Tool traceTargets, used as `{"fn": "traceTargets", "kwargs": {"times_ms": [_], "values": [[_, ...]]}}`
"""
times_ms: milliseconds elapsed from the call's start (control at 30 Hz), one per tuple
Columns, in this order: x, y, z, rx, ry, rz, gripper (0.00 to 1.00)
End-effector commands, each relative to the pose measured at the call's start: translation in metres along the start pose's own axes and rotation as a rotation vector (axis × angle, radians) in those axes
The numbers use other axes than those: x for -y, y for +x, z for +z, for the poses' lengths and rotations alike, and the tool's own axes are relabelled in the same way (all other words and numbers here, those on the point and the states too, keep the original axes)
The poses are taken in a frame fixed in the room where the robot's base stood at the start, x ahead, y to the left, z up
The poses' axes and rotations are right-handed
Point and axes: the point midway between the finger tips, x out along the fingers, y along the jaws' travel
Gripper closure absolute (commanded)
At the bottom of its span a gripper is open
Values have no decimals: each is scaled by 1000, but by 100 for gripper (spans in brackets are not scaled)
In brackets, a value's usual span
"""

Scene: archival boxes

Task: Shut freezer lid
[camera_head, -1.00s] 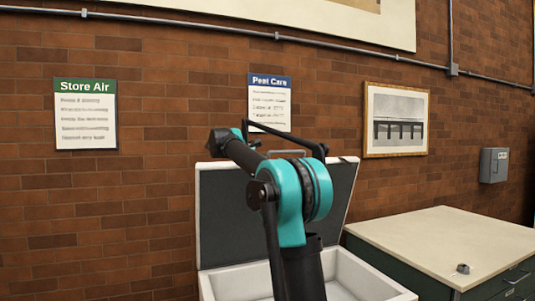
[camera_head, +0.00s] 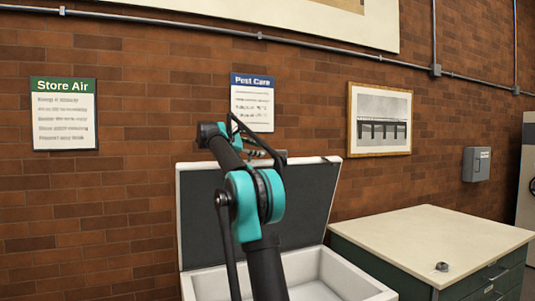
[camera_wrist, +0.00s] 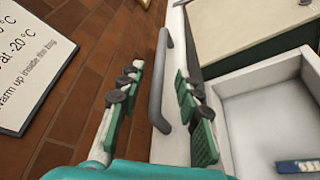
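The white chest freezer (camera_head: 345,292) stands against the wall with its lid (camera_head: 305,200) raised; the lid's inner face is dark grey. In the wrist view, the lid's white edge (camera_wrist: 177,45) carries a grey bar handle (camera_wrist: 160,85). My gripper (camera_wrist: 160,70) is open, with green-padded fingers on either side of the handle. The handle appears between the fingers, with gaps showing on both sides. In the head view my arm covers part of the lid, and the fingers are too small to make out there.
A cream-topped dark green cabinet (camera_head: 435,240) stands close to the freezer's right, with a small grey object (camera_head: 441,267) on it. A blue-and-white item (camera_wrist: 298,166) lies inside the freezer. Signs and a framed picture (camera_head: 380,119) hang on the brick wall.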

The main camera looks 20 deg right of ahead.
Motion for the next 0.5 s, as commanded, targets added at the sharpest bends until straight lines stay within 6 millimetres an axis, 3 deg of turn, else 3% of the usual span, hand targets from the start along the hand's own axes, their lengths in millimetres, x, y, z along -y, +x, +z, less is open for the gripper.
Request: {"fn": "traceTargets", "kwargs": {"times_ms": [200,500], "values": [[1,40,0,1,0,-1,66],[0,64,0,0,0,-1,66]]}}
